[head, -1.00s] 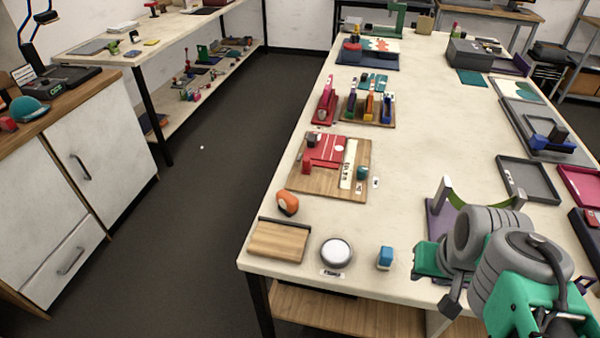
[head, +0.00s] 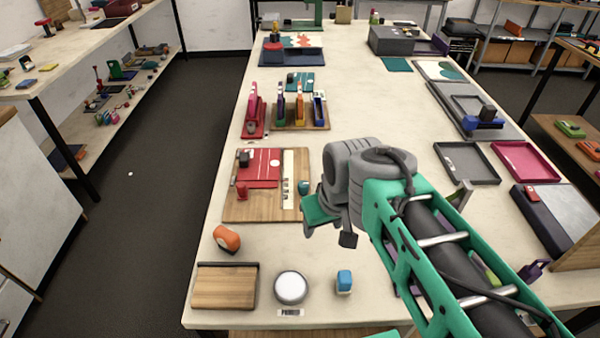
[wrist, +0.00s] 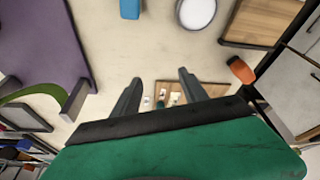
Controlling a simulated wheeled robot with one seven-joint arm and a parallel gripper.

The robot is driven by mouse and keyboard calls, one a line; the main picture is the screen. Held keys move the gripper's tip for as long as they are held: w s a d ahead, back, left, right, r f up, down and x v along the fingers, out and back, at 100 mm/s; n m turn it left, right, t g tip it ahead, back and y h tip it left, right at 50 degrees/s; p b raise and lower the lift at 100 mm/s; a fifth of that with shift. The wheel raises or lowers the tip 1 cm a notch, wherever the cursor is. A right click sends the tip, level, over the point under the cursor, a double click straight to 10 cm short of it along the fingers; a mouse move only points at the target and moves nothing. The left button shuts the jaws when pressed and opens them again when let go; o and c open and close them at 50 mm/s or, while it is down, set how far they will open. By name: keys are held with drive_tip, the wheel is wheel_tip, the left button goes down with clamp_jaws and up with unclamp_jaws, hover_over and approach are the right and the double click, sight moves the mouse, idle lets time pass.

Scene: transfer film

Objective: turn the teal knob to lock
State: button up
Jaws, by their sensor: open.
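The teal knob (head: 303,188) stands at the right edge of a wooden board (head: 240,212) on the long table. The board also carries a red plate (head: 262,165) and a pale strip with small labels (head: 288,170). My gripper (head: 329,236) hangs above the table, in front and to the right of the knob, and is apart from it. In the wrist view my gripper's two fingers (wrist: 160,78) are spread with nothing held between them. Part of the board (wrist: 208,88) shows beyond them there. The knob's setting is too small to read.
Near the front edge are an orange object (head: 227,239), a wooden block (head: 226,288), a white round button (head: 290,287) and a blue block (head: 344,281). A rack of coloured pieces (head: 285,110) stands behind the board. Trays (head: 467,164) lie to the right.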

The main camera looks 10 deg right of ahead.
drive_tip(key=w+r+n+y, duration=0.1)
drive_tip(key=w+n, duration=0.3)
drive_tip(key=w, duration=0.6)
drive_tip(key=n+g+y, duration=0.2)
drive_tip(key=n+y, duration=0.1)
drive_tip(key=n, duration=0.4)
hover_over(305, 184)
drive_tip(key=s+d, duration=0.1)
drive_tip(key=d, duration=0.2)
wheel_tip(305, 184, down, 5)
drive_tip(key=x, duration=0.7)
drive_tip(key=shift+w+a, duration=0.1)
drive_tip(key=shift+a, duration=0.15)
drive_tip(key=shift+c, duration=0.2)
clamp_jaws()
